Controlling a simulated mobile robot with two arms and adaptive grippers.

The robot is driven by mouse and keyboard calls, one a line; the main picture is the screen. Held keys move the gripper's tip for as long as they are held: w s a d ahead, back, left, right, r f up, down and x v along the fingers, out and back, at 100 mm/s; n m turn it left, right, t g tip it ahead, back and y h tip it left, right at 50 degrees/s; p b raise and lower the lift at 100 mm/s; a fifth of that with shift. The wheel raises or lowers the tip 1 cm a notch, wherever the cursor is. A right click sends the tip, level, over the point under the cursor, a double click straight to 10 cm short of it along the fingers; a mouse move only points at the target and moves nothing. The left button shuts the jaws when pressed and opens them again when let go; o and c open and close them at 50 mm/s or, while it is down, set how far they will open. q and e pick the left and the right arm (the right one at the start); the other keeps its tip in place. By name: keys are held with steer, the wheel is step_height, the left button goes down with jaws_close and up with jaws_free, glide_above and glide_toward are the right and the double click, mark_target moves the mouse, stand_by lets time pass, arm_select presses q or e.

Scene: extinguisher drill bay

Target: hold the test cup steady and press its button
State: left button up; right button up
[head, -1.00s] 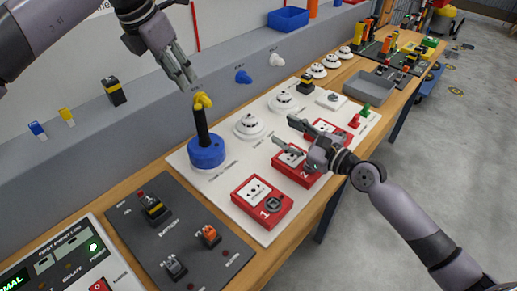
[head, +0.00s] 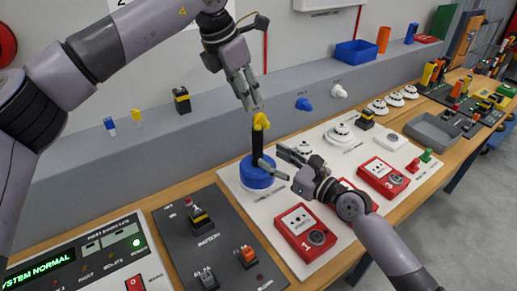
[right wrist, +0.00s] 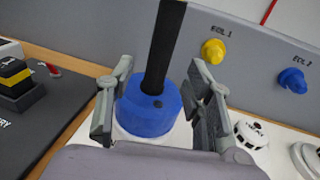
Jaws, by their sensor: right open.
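The test cup is a blue cylinder (head: 257,174) with an upright black handle (head: 257,143), standing on the white panel.
Red call points (head: 305,232) and white detectors (head: 340,135) stand on the panel (head: 235,185) to the right. A dark battery board (head: 225,240) is at front left. Blue (head: 303,104) and white plugs line the grey ledge behind.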

mark_target(262, 151)
steer(key=x, duration=0.6)
steer(key=shift+w+a+f, duration=0.1)
steer(key=shift+w+a, duration=0.15)
steer(key=shift+a, duration=0.05)
steer(key=shift+c, duration=0.2)
jaws_close()
arm_select(q)
steer(key=shift+c, duration=0.3)
jaws_close()
stand_by(1.4)
